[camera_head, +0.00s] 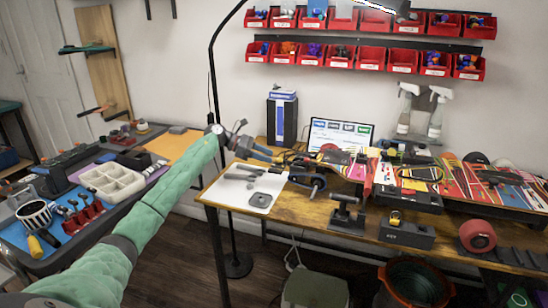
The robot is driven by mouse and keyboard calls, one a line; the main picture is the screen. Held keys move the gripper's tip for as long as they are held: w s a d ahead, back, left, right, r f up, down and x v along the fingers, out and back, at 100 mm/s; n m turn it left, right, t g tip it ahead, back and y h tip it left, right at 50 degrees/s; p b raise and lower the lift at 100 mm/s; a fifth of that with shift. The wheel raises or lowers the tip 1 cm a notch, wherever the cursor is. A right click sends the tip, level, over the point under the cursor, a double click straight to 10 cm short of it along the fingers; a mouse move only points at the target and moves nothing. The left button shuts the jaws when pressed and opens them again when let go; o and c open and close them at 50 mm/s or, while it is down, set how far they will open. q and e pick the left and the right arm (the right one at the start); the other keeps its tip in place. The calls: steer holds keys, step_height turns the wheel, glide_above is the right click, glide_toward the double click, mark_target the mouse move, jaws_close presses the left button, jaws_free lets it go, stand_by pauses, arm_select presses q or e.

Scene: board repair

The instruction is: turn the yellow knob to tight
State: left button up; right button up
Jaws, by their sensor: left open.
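A small yellow part (395,217), which looks like the yellow knob, sits on top of a dark block (406,236) near the front edge of the wooden workbench (320,222). Its setting is too small to read. My left arm comes in from the left in a green sleeve. My left gripper (262,153) is over the left back part of the workbench, open, well to the left of the yellow part and apart from it. My right gripper is not in view.
A black clamp stand (346,214) stands left of the dark block, and a red wheel (477,236) lies to its right. Colourful boards (460,182) cover the right back. A white sheet (218,195) with flat grey parts lies at the left. Red bins (370,58) hang above.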

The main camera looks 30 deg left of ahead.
mark_target(273, 164)
arm_select(q)
steer(key=shift+x, duration=1.55)
steer(key=shift+s, duration=0.1)
steer(key=c, duration=1)
